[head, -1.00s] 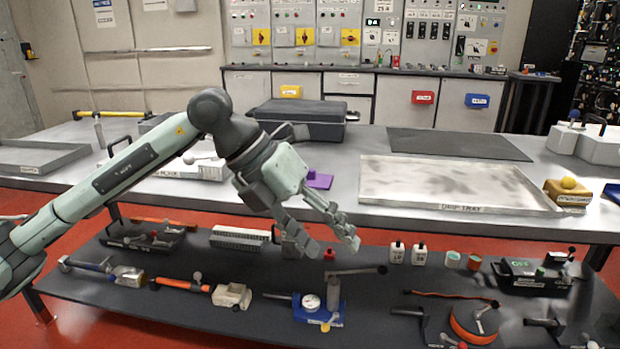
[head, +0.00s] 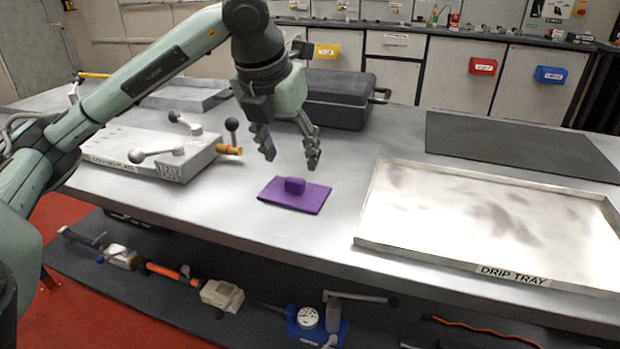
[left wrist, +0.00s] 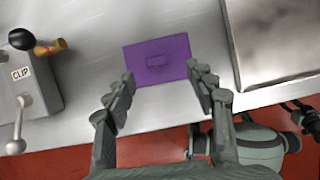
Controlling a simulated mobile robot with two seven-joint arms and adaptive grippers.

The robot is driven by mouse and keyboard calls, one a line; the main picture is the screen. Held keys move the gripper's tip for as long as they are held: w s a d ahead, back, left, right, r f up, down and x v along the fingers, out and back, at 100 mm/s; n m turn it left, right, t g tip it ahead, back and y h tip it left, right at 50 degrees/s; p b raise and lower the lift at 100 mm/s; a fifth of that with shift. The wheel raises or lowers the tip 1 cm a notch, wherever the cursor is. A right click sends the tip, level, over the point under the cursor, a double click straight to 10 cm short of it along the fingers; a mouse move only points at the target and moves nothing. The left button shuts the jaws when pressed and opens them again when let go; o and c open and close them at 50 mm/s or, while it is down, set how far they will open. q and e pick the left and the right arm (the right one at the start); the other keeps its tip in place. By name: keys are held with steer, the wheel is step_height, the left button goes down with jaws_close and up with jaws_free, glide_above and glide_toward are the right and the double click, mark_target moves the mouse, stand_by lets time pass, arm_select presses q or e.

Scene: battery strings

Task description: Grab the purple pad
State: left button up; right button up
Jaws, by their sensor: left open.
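The purple pad (head: 295,195) lies flat on the metal table, with a small raised purple block as its grip on top. It also shows in the left wrist view (left wrist: 172,70), between and just beyond my fingertips. My left gripper (head: 291,160) is open and empty, pointing down above the table and apart from the pad. In the left wrist view its two fingers (left wrist: 165,78) are spread about as wide as the pad.
A shallow drip tray (head: 455,262) stands right of the pad. A docking plate with levers (head: 150,148) is to the left. A dark case (head: 340,98) stands behind. The table's front edge is close to the pad, with a lower shelf below.

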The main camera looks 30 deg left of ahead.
mark_target(294, 180)
arm_select(q)
steer(key=x, duration=0.2)
steer(key=shift+s+a+f, duration=0.1)
steer(key=shift+a+f, duration=0.1)
steer(key=shift+f, duration=0.3)
steer(key=x, duration=0.3)
steer(key=shift+a+f, duration=0.2)
steer(key=shift+f, duration=0.1)
steer(key=shift+w+f, duration=0.2)
steer(key=shift+f, duration=0.15)
arm_select(e)
steer(key=shift+s+f, duration=0.6)
steer(key=shift+s, duration=0.15)
arm_select(q)
jaws_close()
arm_select(e)
steer(key=shift+w+r, duration=0.1)
steer(key=shift+r, duration=0.05)
arm_select(q)
steer(key=shift+r, duration=0.1)
